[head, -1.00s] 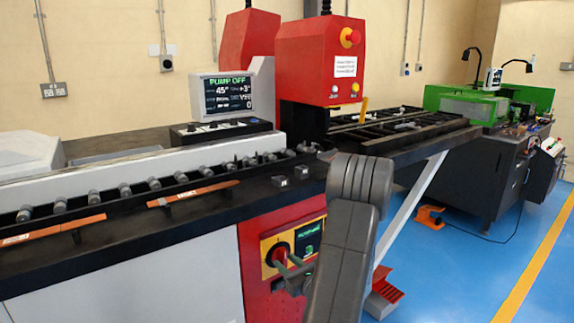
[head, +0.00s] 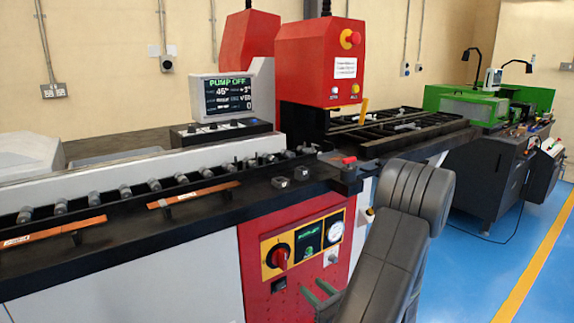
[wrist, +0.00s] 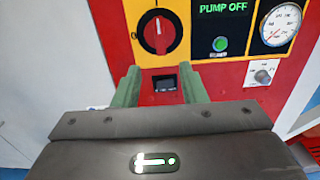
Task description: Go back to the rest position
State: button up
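My gripper (head: 318,291) is low in front of the machine's red front panel in the head view, below and to the right of the red rotary switch (head: 281,257). In the wrist view my gripper (wrist: 158,78) shows two green fingers set apart, with nothing between them. The red rotary switch (wrist: 159,34) is above the fingertips there, apart from them, with its handle upright. The small screen (wrist: 224,16) reads PUMP OFF with a green lamp under it. My dark grey arm rises at the right of the gripper in the head view.
The busbar bender's monitor (head: 226,97) also reads PUMP OFF. A red push button (head: 348,160) sits on the table edge near my arm. A gauge (head: 334,230) is right of the switch. Copper bars (head: 193,194) lie on the black bed. Blue floor (head: 470,270) is clear at right.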

aim_at(285, 263)
jog(key=x, duration=1.2)
jog(key=shift+w+a, duration=0.25)
jog(key=shift+w, duration=0.05)
jog(key=shift+d+f+n+b, duration=0.1)
jog(key=shift+f+n+b, duration=0.05)
jog(key=shift+n+b, duration=0.4)
jog(key=shift+s+n+b, duration=0.1)
jog(key=shift+n+b, duration=0.25)
jog(key=shift+n, duration=0.4)
jog(key=n+b, duration=0.1)
jog(key=n, duration=0.5)
jog(key=shift+d, duration=0.1)
